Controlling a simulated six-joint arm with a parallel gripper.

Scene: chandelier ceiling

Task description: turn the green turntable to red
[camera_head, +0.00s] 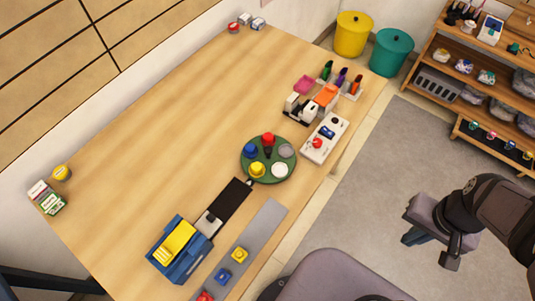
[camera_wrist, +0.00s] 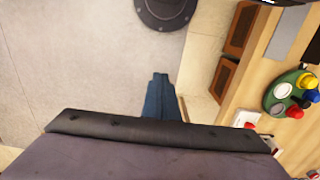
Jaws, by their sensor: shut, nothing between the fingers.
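The green turntable (camera_head: 251,175) lies on the wooden table. It carries a red piece (camera_head: 268,139) at the far side, a blue piece (camera_head: 250,150) at the left, a yellow piece (camera_head: 257,170) at the near left, and white and grey discs at the right. A small dark part shows near its middle. The turntable also shows at the right of the wrist view (camera_wrist: 270,102). My gripper (camera_head: 409,239) has blue fingers, shut and empty, well right of the table. The fingers also show in the wrist view (camera_wrist: 160,78).
A white control box (camera_head: 325,138) with a red button stands right of the turntable. A black pad (camera_head: 230,200), blue box (camera_head: 178,265) and grey strip (camera_head: 262,218) with coloured blocks lie nearer. The table's left middle is clear.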

